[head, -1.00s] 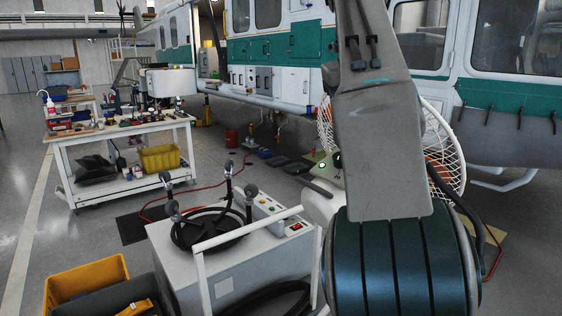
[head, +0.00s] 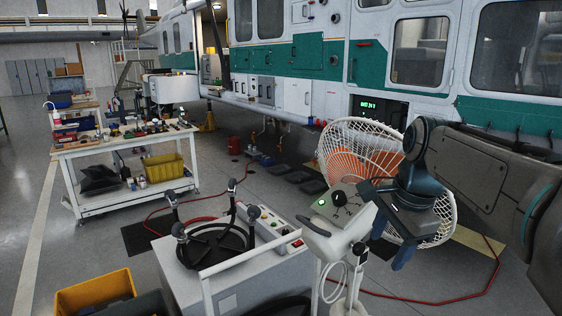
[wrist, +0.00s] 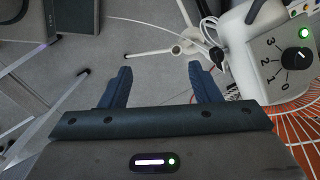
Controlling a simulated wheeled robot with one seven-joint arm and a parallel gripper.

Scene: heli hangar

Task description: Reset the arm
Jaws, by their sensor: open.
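My gripper (head: 386,224) is at the right in the head view, at the end of my bent arm. It hangs in front of the fan, close to the fan's control box (head: 322,208). In the wrist view, the two dark blue fingers of my gripper (wrist: 160,68) stand apart with nothing between them. The control box also shows at the right of the wrist view (wrist: 262,62), with a numbered dial (wrist: 296,57) and a lit green light. Contact between gripper and box cannot be told.
A white-caged fan (head: 345,135) stands behind my gripper. A grey cart (head: 225,285) with a coiled black hose is in front. A workbench (head: 125,146) with tools stands left, a yellow crate (head: 95,290) lower left. The helicopter (head: 320,58) fills the back. Floor is clear at far left.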

